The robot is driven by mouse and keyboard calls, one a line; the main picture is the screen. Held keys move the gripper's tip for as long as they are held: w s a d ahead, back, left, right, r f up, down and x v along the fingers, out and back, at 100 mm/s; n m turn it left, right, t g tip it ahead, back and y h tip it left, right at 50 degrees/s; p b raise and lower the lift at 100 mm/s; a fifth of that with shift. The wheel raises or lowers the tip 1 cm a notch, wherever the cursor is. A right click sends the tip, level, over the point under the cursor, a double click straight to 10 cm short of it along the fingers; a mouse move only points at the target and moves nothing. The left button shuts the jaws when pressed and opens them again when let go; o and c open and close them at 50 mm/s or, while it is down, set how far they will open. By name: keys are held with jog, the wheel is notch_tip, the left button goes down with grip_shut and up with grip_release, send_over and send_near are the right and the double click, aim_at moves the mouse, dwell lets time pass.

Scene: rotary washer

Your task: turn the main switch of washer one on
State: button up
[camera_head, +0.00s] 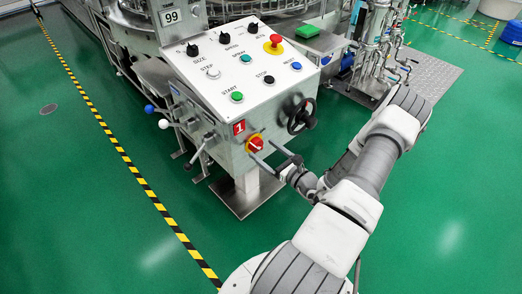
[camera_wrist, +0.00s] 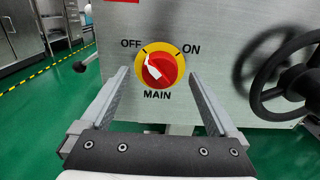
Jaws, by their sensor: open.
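The main switch (camera_wrist: 162,68) is a round red knob on a yellow plate, on the metal front of the washer's control box. Its white pointer is tilted up and left, toward the OFF mark; ON is at the upper right and MAIN below. The switch also shows in the head view (camera_head: 255,144), beside a red label with a 1 (camera_head: 239,127). My gripper (camera_wrist: 159,75) is open and empty, facing the switch, with one finger on each side of it in the wrist view. It also shows in the head view (camera_head: 262,149), close to the panel. I cannot tell whether the fingers touch anything.
A black handwheel (camera_wrist: 285,75) sticks out to the right of the switch. Levers with blue and white knobs (camera_head: 163,124) stand at the box's left. The sloped top panel (camera_head: 220,85) carries several buttons and dials. Green floor (camera_head: 90,200) is clear at the left.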

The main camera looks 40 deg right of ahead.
jog(key=shift+w+a, duration=0.1)
jog(key=shift+w, duration=1.15)
jog(key=c, duration=1.4)
